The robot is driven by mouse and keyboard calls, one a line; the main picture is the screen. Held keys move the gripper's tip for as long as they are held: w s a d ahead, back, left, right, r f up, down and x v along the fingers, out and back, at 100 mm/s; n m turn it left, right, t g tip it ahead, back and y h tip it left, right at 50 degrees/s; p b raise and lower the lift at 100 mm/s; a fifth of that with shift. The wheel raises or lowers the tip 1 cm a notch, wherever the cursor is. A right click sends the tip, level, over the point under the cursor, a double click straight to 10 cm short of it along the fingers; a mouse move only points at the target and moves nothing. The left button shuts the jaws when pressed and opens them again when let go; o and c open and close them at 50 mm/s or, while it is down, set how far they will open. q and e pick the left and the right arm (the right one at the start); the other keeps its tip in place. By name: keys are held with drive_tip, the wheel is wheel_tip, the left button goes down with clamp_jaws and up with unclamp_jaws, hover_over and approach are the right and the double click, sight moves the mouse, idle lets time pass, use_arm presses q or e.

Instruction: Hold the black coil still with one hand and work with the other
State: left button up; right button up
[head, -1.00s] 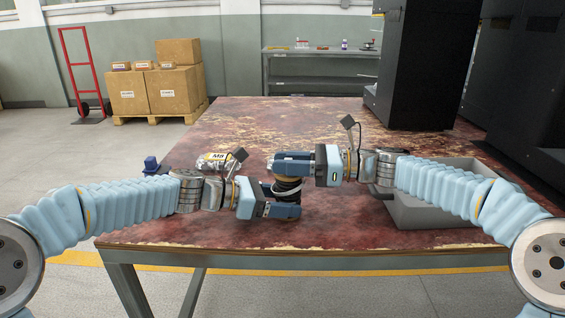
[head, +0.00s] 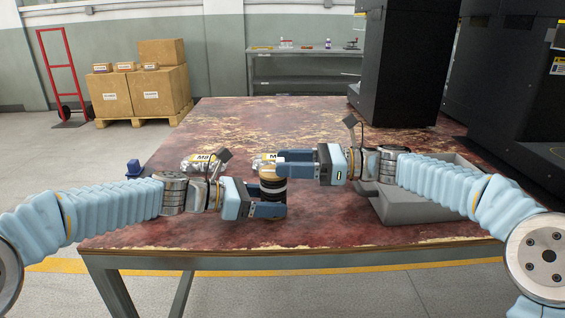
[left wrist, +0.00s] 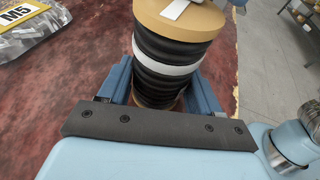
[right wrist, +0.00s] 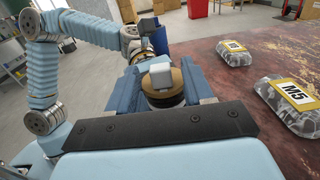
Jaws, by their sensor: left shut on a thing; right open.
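The black coil (head: 272,192) stands upright near the middle of the table, with a tan top flange. In the left wrist view the coil (left wrist: 160,75) shows a white band round its black windings and a pale tab on the flange. My left gripper (head: 268,208) is shut on its lower part, one finger on each side. My right gripper (head: 296,164) is open, up at the coil's top and to its right. In the right wrist view, the tan flange (right wrist: 178,80) with a pale block on it appears between the spread fingers. I cannot tell whether they touch it.
Two clear bags with yellow labels lie beyond the coil, one marked M5 (right wrist: 290,95), the other (right wrist: 233,55) farther off. A grey tray (head: 400,213) is under my right arm. A small blue object (head: 133,169) stands at the table's left edge. The front table strip is clear.

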drive_tip(key=d, duration=1)
drive_tip(key=shift+s, duration=0.35)
drive_tip(key=shift+d, duration=0.1)
use_arm(q)
drive_tip(key=o, duration=0.9)
drive_tip(key=shift+c, duration=0.2)
